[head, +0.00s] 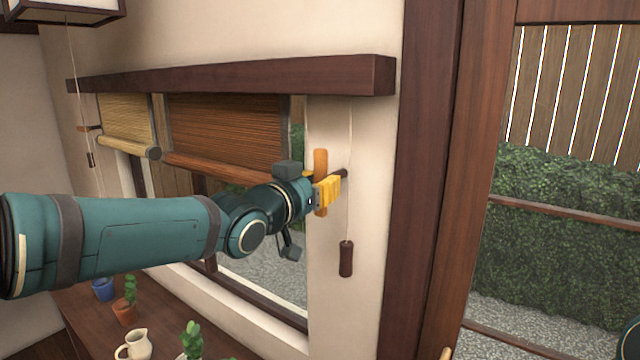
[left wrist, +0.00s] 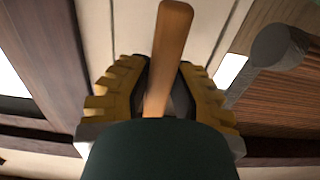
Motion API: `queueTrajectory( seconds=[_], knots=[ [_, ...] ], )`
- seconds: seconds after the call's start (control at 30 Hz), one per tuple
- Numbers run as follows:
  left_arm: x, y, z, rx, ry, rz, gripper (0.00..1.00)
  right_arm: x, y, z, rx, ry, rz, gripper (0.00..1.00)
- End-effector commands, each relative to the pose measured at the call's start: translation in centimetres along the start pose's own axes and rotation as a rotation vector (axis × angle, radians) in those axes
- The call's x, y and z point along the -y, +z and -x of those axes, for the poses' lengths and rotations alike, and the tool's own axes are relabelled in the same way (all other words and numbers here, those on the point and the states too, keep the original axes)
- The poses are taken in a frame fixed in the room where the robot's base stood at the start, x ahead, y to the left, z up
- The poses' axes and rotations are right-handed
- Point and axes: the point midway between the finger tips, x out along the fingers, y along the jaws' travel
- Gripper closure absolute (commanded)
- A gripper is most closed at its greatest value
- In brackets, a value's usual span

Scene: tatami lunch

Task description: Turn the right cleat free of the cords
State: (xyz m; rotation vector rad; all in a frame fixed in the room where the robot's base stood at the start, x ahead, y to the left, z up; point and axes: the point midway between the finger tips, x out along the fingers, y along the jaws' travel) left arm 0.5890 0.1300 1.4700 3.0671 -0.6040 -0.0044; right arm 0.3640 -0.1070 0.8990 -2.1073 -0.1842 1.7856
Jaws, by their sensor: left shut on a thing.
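The right cleat (head: 320,160) is an orange-brown wooden bar on the wall right of the window, standing about upright. My left gripper (head: 328,191) has its yellow fingers shut around the cleat. In the left wrist view the cleat (left wrist: 172,40) runs between the fingers (left wrist: 160,90), its far end sticking out past them. A dark peg (head: 342,174) shows just right of the fingers. A thin pale cord (head: 350,135) hangs beside it down to a dark brown pull (head: 346,259). I cannot tell whether the cord touches the peg. My right gripper is not in view.
The left cleat (head: 90,128) lies about level, with its own dark pull (head: 91,159) below. A brown blind (head: 225,130) and a paler blind (head: 125,118) hang under a dark beam (head: 230,78). Potted plants and a cream jug (head: 137,345) stand on the shelf below.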

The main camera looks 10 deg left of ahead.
Motion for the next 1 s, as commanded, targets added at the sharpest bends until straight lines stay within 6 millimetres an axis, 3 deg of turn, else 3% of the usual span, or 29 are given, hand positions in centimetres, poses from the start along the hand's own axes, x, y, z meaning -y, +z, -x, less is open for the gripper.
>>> queueTrajectory(
  seconds=[0.03,0.07,0.1,0.13,0.57,1.0],
  knots=[
    [0.0,-0.2,0.0,-0.006,0.0,0.0,1.0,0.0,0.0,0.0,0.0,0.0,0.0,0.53],
    [0.0,-0.2,0.0,-0.006,0.0,0.0,0.66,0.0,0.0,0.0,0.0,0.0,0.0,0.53],
    [0.0,-0.2,0.0,-0.005,0.0,0.0,0.52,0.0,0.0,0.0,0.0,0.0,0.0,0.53],
    [0.0,-0.2,0.0,-0.005,0.0,0.0,0.47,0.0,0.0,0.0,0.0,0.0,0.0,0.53],
    [0.0,-0.1,0.8,-0.002,-0.001,-0.002,0.47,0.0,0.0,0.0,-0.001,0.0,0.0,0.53],
    [-0.1,-0.2,8.5,-0.005,0.0,-0.003,0.47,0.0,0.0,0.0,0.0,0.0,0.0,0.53]
  ],
)
